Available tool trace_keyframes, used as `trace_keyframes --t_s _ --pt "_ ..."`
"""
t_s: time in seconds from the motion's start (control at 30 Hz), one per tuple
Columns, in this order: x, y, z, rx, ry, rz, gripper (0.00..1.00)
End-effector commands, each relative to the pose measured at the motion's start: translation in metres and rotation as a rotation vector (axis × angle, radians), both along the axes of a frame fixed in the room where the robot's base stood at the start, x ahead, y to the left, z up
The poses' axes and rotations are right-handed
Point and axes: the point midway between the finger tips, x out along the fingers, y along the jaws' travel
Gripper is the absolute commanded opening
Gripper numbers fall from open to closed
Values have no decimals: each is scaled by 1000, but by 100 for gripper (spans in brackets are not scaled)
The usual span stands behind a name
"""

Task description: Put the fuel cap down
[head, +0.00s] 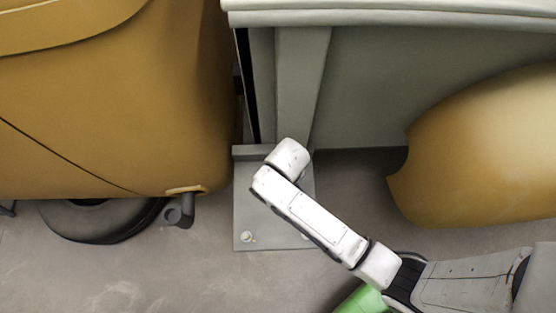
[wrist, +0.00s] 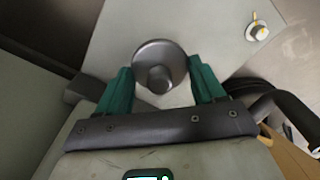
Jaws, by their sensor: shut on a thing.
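The fuel cap (wrist: 168,52) is a round dark-grey disc with a raised knob at its middle. It sits between the two teal fingers of my gripper (wrist: 161,76), which is shut on it. In the wrist view a flat pale-grey metal plate (wrist: 112,38) lies beyond the cap; I cannot tell whether the cap touches it. In the head view the plate (head: 256,218) is at the foot of a grey upright, and my white arm reaches over it. The cap and my fingers are hidden there under the arm's end.
A bolt (head: 246,237) stands up from the plate's front left corner. A yellow body (head: 120,100) with a dark wheel (head: 95,222) and a grey pipe stub (head: 182,211) is on the left. A yellow rounded shape (head: 490,145) is on the right. Bare floor (head: 170,280) lies in front.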

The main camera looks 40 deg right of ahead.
Motion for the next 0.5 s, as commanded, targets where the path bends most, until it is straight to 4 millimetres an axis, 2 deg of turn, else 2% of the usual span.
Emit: trace_keyframes --t_s 0.03,0.2,0.5 --pt "9 -1 -12 0 2 -1 39" --pt "32 -4 -40 0 2 -1 39" --pt "49 -8 -61 0 1 -1 39"
